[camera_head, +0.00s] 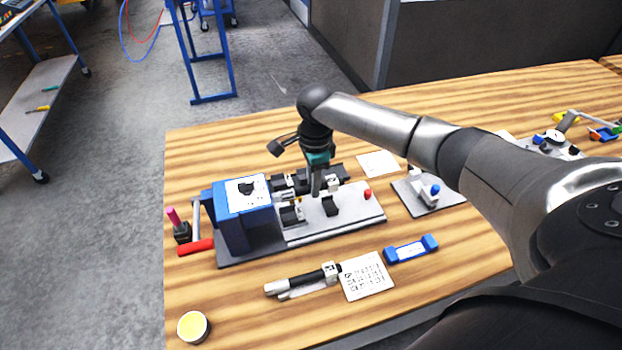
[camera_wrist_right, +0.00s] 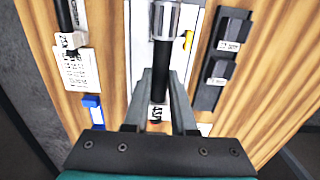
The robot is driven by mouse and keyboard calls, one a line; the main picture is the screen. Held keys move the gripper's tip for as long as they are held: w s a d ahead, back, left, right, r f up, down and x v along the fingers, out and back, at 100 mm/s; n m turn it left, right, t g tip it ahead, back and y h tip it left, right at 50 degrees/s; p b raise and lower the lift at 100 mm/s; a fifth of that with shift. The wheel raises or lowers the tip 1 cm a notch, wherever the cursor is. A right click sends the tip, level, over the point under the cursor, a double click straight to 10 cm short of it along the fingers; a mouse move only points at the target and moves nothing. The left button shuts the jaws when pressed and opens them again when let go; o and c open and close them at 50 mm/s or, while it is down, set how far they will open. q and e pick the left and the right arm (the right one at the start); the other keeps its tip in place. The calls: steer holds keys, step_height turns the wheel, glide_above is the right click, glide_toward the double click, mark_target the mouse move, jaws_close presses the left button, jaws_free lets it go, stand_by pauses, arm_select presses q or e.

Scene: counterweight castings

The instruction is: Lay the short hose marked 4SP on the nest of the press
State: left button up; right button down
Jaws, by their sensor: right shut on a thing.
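My right gripper (camera_head: 316,192) points down over the bed of the press (camera_head: 345,205), right of its blue head (camera_head: 246,222). In the wrist view the right gripper (camera_wrist_right: 163,95) is shut on a short black hose (camera_wrist_right: 158,82) with a ribbed metal end (camera_wrist_right: 165,18). A white tag on it, partly hidden between the fingers, seems to read 4SP. The hose lies along the press bed; I cannot tell whether it touches the nest. Black nest blocks (camera_head: 291,215) show on the bed beside the fingers. My left gripper is not in view.
Another black hose (camera_head: 306,280) with a white tag lies in front, beside a printed card (camera_head: 366,277) and a blue block (camera_head: 410,249). A black rack (camera_wrist_right: 221,62) with tagged blocks stands behind the bed. A yellow-topped tin (camera_head: 193,327) is near the left edge.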

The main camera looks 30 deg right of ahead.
steer(key=shift+r+p, duration=0.2)
steer(key=shift+p, duration=0.75)
steer(key=shift+f+b, duration=1.4)
steer(key=shift+f, duration=1.55)
steer(key=shift+p, duration=0.55)
steer(key=shift+p, duration=0.45)
